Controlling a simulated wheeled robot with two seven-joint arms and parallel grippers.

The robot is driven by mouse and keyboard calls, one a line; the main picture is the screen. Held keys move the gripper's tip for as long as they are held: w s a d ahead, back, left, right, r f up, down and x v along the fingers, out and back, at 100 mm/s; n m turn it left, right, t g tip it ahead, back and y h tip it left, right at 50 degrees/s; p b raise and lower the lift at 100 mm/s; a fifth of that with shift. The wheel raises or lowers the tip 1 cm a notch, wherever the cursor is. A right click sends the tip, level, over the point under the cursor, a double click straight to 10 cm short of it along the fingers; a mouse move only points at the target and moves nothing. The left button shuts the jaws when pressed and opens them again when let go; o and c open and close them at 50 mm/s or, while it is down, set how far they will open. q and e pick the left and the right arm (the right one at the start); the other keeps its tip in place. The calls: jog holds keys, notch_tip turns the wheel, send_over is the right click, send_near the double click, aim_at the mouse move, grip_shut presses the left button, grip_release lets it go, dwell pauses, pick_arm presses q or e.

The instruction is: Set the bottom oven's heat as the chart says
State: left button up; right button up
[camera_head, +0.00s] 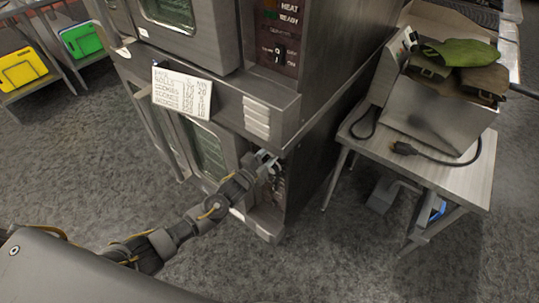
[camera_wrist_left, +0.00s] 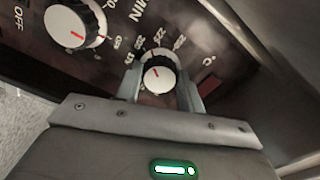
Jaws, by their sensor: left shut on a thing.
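The bottom oven (camera_head: 205,150) stands below the top oven, its control panel at its right side. My left gripper (camera_head: 268,163) reaches that panel from the left. In the wrist view my left gripper (camera_wrist_left: 160,88) has its fingers on either side of a white heat knob (camera_wrist_left: 158,78) and is shut on it. The knob's red mark points to the upper left of the picture; the scale around it is partly hidden and blurred. The chart (camera_head: 182,92), a white card, hangs on the oven front; its rows of names and numbers are too small to read surely. My right gripper is not in view.
A second white knob (camera_wrist_left: 75,25), by the MIN lettering, sits at upper left of the panel. A steel table (camera_head: 465,180) with a metal box, green and brown cloths and a black cord stands to the right. Yellow (camera_head: 22,72) and green (camera_head: 82,38) boards are at far left.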

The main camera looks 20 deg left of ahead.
pick_arm(q)
jog(key=m, duration=0.5)
jog(key=shift+d+m, duration=0.1)
jog(key=shift+m, duration=0.2)
jog(key=m, duration=0.5)
jog(key=shift+p, duration=0.3)
jog(key=shift+s+m, duration=0.1)
jog(key=shift+m, duration=0.2)
jog(key=o, duration=1)
jog(key=shift+c, duration=0.2)
jog(key=v, duration=1)
jog(key=shift+s+b, duration=0.35)
jog(key=shift+b, duration=0.1)
